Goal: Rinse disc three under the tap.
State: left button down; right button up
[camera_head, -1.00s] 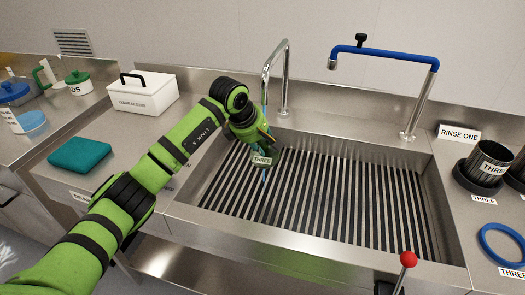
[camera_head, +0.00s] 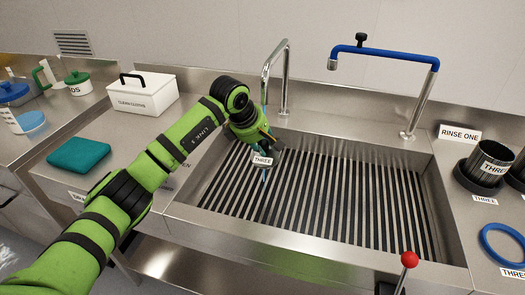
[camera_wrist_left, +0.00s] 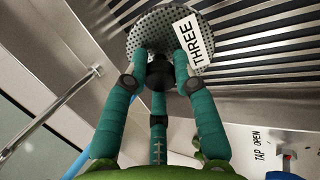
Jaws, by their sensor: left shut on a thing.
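My left gripper (camera_head: 264,150) is over the sink (camera_head: 330,240), below and near the chrome tap (camera_head: 284,75). It is shut on disc three (camera_wrist_left: 150,32), a grey perforated disc with a white THREE label; the label also shows in the head view (camera_head: 262,161). In the wrist view, the teal fingers close on a dark knob at the disc's middle. The disc is in the air above the striped grate. A thin bluish line (camera_head: 264,94) hangs below the chrome spout and may be water. My right gripper is out of view.
A blue tap (camera_head: 385,54) stands at the sink's back right. A red-knobbed lever (camera_head: 409,259) is at the front right. A dark THREE pot (camera_head: 489,163) and blue ring (camera_head: 502,245) lie on the right counter. A teal cloth (camera_head: 79,155) and white box (camera_head: 143,93) are left.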

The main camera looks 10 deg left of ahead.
pick_arm(q)
jog(key=s+a, duration=0.3)
jog(key=s, duration=0.4)
jog(key=shift+a, duration=0.3)
dwell(0.3)
jog(key=shift+s+r, duration=0.1)
dwell(1.1)
jog(key=s+a+r, duration=0.2)
jog(key=s+r, duration=0.2)
jog(key=shift+s+p, duration=0.25)
jog(key=shift+p, duration=0.05)
dwell(0.7)
